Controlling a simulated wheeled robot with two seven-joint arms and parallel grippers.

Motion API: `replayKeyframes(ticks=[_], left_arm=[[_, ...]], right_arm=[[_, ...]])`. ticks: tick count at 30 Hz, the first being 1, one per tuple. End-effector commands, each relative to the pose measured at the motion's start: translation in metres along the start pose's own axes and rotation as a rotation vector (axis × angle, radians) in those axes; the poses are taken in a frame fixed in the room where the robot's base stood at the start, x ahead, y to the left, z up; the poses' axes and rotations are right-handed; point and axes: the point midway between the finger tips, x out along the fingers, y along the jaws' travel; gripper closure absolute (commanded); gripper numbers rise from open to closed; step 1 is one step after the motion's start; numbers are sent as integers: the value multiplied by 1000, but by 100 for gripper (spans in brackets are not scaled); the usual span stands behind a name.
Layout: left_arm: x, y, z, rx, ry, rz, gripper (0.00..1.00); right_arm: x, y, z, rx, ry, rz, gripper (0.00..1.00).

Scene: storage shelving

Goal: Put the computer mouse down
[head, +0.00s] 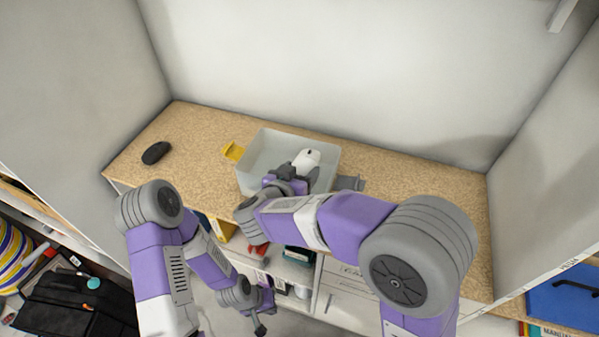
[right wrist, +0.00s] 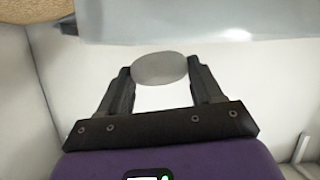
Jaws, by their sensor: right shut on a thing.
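A white computer mouse (head: 307,157) shows over the inside of a pale grey open bin (head: 262,150) on the shelf board. My right gripper (head: 300,172) is shut on it. In the right wrist view, the mouse (right wrist: 160,69) is a pale oval between the two dark fingertips of my right gripper (right wrist: 160,75). I cannot tell whether the mouse touches the bin's floor. A second, black mouse (head: 156,153) lies on the board at the left. My left gripper (head: 264,308) hangs low in front of the shelves, and its jaws are too small to read.
The speckled board (head: 425,187) is bare at the right. A yellow item (head: 233,151) lies left of the bin and a grey item (head: 350,183) right of it. White panels close in the sides and back. A black bag (head: 75,305) and a blue box (head: 565,303) are lower down.

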Motion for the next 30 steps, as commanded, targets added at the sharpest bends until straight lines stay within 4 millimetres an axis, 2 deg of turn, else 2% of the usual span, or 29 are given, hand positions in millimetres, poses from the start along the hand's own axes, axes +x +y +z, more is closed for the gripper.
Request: replayKeyframes(ticks=[17,18,22,30], left_arm=[[-1,0,0,0,0,0,100],[-1,0,0,0,0,0,100],[-1,0,0,0,0,0,100],[-1,0,0,0,0,0,100]], right_arm=[[4,-1,10,0,1,0,67],[5,-1,11,-1,0,0,30],[4,-1,11,-1,0,0,10],[4,-1,10,0,0,0,9]])
